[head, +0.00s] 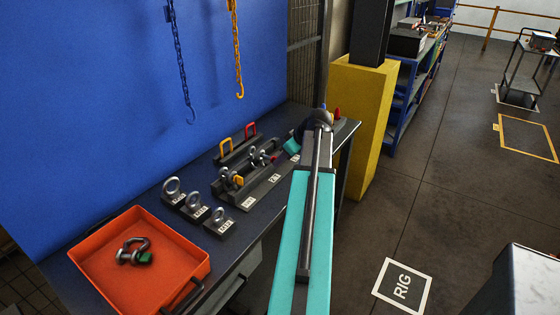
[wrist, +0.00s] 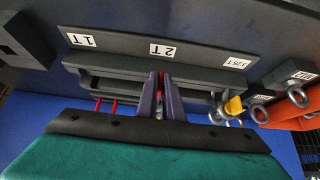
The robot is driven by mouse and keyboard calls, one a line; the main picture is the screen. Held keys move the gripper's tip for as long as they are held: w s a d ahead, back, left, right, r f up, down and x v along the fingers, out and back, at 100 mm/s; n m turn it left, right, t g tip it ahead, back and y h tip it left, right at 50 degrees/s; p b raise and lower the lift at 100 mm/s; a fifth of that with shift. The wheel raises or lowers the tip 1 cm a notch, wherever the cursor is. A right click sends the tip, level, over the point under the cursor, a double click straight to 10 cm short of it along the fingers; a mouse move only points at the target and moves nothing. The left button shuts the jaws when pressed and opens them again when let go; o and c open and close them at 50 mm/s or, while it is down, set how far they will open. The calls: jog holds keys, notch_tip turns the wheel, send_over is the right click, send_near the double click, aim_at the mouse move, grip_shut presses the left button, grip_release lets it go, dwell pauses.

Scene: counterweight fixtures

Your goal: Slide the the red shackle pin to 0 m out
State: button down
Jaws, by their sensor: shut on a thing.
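In the wrist view, my gripper (wrist: 161,92) has its two dark fingers close together at the middle of the labelled fixture (wrist: 121,60), by the 2T label. A small red part, which appears to be the red shackle pin (wrist: 160,76), shows between the fingers. The fingers hide most of it, so how far out it is cannot be told. In the head view, my gripper (head: 281,153) reaches in from the right to the middle of the dark fixture (head: 236,205) on the bench. Metal shackles (head: 260,155) show beside it; the pin cannot be made out there.
An orange tray (head: 95,250) holding a shackle with a green pin (head: 144,258) stands at the front left. Several eyebolt blocks (head: 219,224) lie between tray and fixture. Yellow and red handles (head: 250,129) rise behind. Chains (head: 237,60) hang before the blue panel.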

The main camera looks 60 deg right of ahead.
jog(key=shift+w, duration=2.15)
dwell(1.3)
jog(key=c, duration=1.9)
grip_release()
jog(key=shift+o, duration=0.3)
jog(key=shift+p+v, duration=1.2)
jog(key=shift+v, duration=2.3)
jog(key=shift+s, duration=0.1)
